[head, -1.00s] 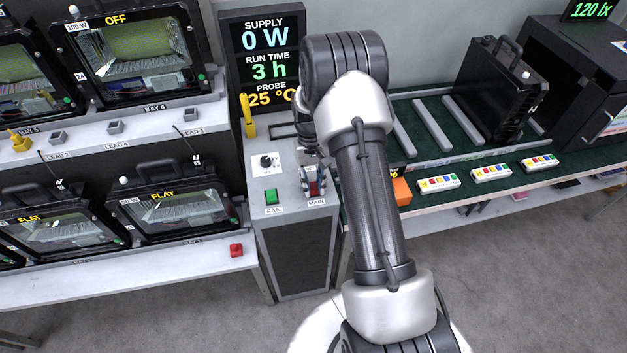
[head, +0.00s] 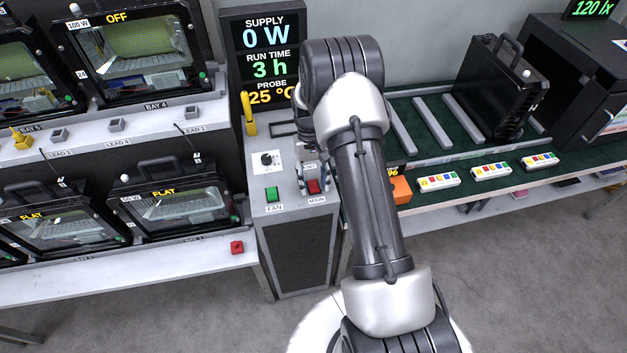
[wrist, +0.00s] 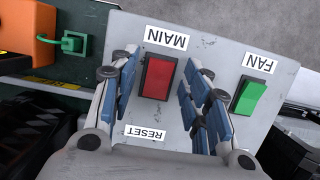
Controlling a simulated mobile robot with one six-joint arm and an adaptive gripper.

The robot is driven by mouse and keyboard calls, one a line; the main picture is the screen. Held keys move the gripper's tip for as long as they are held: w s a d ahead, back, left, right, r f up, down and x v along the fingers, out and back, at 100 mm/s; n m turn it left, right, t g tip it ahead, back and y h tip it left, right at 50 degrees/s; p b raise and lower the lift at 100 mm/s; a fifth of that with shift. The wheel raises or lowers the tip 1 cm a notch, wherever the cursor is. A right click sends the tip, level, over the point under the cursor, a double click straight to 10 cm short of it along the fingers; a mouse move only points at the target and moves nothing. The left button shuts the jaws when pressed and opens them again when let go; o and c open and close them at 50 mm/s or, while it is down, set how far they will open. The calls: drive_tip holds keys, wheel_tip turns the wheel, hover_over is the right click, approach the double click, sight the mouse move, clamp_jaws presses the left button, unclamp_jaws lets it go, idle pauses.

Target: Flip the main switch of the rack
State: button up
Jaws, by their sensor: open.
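The red MAIN switch (head: 313,186) is on the top panel of the grey control pedestal (head: 262,228). In the wrist view the red switch (wrist: 159,77) shows between the fingers of my gripper (wrist: 163,92), under an upside-down MAIN label (wrist: 167,39). My gripper (head: 314,180) is open, with one finger on each side of the switch. I cannot tell whether the fingers touch it. The supply display (head: 262,52) reads 0 W, run time 3 h and probe 25 °C.
A green FAN switch (head: 272,194) sits close beside the red one. A RESET label (wrist: 146,133) lies near my gripper's palm. A black knob (head: 266,160) and a yellow probe (head: 248,114) stand farther back.

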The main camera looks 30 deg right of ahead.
drive_tip(key=v, duration=1.2)
wheel_tip(320, 180, up, 12)
drive_tip(key=t, duration=0.2)
hover_over(311, 180)
drive_tip(key=s+a, duration=0.4)
drive_tip(key=a, duration=0.1)
drive_tip(key=s+a+r+n+t+h, duration=0.1)
drive_tip(key=s+a+r+n+t, duration=0.1)
drive_tip(key=s+a+r, duration=0.4)
drive_tip(key=s+a+r+t, duration=0.1)
drive_tip(key=s+a, duration=0.1)
drive_tip(key=s, duration=0.7)
drive_tip(key=s+a+r+n+t, duration=0.1)
drive_tip(key=s+t, duration=0.1)
drive_tip(key=s, duration=0.7)
drive_tip(key=shift+s+a+r+t, duration=0.2)
drive_tip(key=shift+s+a+t, duration=0.1)
drive_tip(key=shift+a, duration=0.1)
